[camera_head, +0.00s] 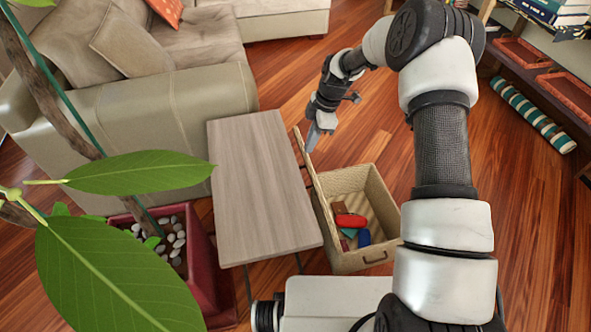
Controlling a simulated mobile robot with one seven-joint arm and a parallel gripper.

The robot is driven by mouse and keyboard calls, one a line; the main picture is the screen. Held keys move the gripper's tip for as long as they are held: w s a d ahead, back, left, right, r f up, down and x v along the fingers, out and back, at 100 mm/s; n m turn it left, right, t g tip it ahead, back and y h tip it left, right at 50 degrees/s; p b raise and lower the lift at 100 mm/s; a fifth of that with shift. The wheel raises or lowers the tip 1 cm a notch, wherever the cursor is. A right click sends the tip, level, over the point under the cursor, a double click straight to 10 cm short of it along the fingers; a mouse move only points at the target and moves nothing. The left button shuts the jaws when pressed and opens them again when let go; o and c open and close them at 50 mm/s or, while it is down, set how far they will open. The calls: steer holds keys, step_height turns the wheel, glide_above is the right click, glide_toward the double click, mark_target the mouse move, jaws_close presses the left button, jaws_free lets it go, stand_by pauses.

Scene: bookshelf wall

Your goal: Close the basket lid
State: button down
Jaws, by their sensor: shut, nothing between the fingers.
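The woven tan basket (356,260) stands on the floor to the right of a small wooden table. Its lid (316,185) is open and stands up nearly edge-on along the basket's left side, next to the table. Red, blue, green and brown items lie inside the basket. My gripper (312,140) is shut and empty, pointing down at the upper part of the lid near its far end. I cannot tell whether the fingertips touch the lid.
The wooden side table (258,185) is close on the lid's left. A beige sofa (160,120) stands behind it. A potted plant (205,265) fills the lower left. A striped roll (533,115) lies by the shelf (555,85) at right. Floor right of the basket is clear.

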steer(key=a+f+n+b, duration=0.1)
steer(key=a+f+b, duration=0.1)
steer(key=f, duration=1.3)
steer(key=shift+a+f+b, duration=0.35)
steer(key=shift+a+f, duration=0.05)
steer(key=shift+a, duration=0.5)
